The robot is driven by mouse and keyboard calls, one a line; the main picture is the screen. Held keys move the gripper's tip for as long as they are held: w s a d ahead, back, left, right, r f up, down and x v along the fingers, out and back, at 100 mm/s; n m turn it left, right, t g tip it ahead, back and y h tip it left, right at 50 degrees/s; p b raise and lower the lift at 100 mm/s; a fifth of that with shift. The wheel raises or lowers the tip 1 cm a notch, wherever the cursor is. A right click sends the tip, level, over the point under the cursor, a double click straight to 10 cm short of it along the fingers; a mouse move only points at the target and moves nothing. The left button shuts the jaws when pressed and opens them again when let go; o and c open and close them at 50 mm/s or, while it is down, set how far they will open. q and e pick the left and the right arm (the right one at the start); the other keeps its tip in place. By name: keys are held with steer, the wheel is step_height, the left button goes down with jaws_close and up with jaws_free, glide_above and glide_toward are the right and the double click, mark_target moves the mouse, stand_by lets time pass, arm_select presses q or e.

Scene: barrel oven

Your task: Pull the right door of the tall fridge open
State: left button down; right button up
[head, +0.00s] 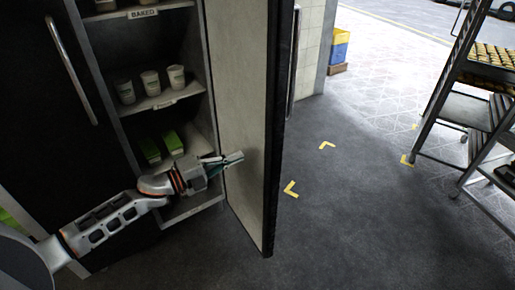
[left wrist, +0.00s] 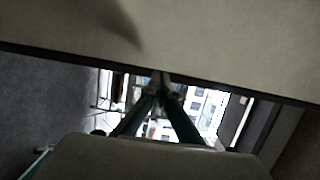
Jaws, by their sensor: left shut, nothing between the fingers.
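The tall fridge's right door (head: 243,90) stands wide open, swung out toward me, with its pale inner face to the left and its dark edge to the right. A long vertical handle (head: 293,60) shows beyond that edge. The fridge's left door (head: 40,110) is black and shut, with a silver handle (head: 71,70). My left gripper (head: 236,158) is shut and empty, in front of the door's inner face; I cannot tell whether it touches. In the left wrist view, its fingers (left wrist: 162,85) meet near a pale panel's lower edge. My right gripper is not in view.
Fridge shelves hold white cups (head: 150,83) and green boxes (head: 148,148). A metal rack (head: 470,100) with trays stands at the right. Blue and yellow crates (head: 340,45) stand at the back. The grey floor (head: 350,220) between door and rack is clear.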

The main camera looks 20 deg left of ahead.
mark_target(266, 145)
arm_select(q)
steer(key=x, duration=0.8)
steer(key=shift+p, duration=0.35)
steer(key=shift+w+d, duration=0.15)
steer(key=shift+n+t+y, duration=0.6)
steer(key=shift+y, duration=0.1)
steer(key=x, duration=0.2)
steer(key=p+x, duration=0.1)
steer(key=x, duration=0.1)
steer(key=shift+d+r, duration=0.15)
steer(key=shift+d, duration=0.3)
steer(key=x, duration=0.2)
steer(key=b+x, duration=0.1)
steer(key=x, duration=0.2)
steer(key=shift+d+f, duration=0.2)
steer(key=shift+f, duration=0.05)
steer(key=shift+a+y, duration=0.1)
steer(key=shift+y, duration=0.2)
